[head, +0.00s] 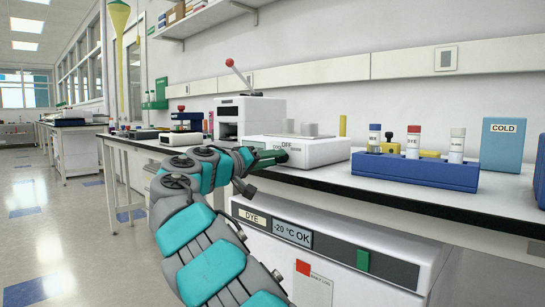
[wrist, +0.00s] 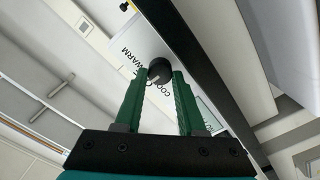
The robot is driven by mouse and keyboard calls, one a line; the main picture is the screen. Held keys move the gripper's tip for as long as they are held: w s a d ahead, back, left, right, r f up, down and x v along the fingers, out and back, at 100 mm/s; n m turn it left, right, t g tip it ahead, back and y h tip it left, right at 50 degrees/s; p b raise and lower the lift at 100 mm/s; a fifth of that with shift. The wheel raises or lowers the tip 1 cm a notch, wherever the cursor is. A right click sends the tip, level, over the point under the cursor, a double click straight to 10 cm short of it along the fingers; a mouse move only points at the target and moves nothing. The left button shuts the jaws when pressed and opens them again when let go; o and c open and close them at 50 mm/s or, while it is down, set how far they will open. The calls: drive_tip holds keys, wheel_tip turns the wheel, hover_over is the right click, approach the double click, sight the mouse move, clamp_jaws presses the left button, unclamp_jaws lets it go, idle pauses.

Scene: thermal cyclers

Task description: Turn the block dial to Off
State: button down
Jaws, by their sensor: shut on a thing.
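The block dial (wrist: 159,69) is a small dark round knob on the front of a white block unit (head: 312,149). The unit's face carries the labels COOL, OFF and WARM; in the wrist view OFF is partly hidden. In the wrist view a pale mark on the dial points down-left, near the lettering; I cannot tell its exact setting. My gripper (head: 273,157) has green fingers and reaches the unit's front face. It is shut on the dial, one finger on each side, as the wrist view shows (wrist: 160,78). In the head view the fingers mostly hide the dial.
A blue rack (head: 415,172) with capped tubes stands to the right on the bench, beside a blue COLD box (head: 502,145). A white machine with a red-knobbed lever (head: 250,110) stands behind left. A DYE freezer (head: 340,250) showing -20 °C OK sits below the bench edge.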

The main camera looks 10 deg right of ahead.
idle(0.3)
drive_tip(key=c, duration=0.5)
unclamp_jaws()
